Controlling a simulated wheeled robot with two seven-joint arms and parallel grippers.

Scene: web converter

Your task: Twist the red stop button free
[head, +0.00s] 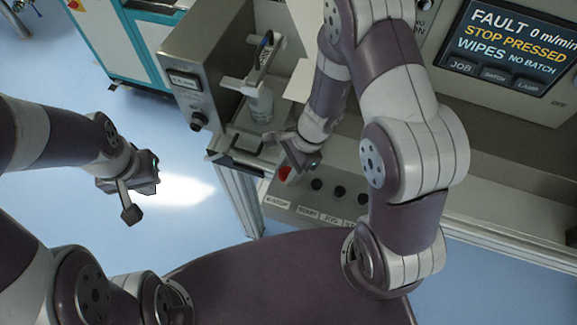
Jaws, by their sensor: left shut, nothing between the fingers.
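The red stop button (285,174) is at the left end of the grey button panel (300,206) on the machine's front. It is mostly hidden by my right gripper (287,168), whose fingers are right at it. I cannot tell whether they touch or close on it. My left gripper (131,200) is shut and empty, out over the blue floor at the left, well away from the panel. The screen (510,45) reads FAULT, 0 m/min, STOP PRESSED, WIPES NO BATCH.
Several dark buttons (316,185) with labels sit to the right of the red one. A grey box with a dark knob (198,121) and a bottle (262,105) stand behind at the left. A white and teal cabinet (125,45) is further back. The left floor is clear.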

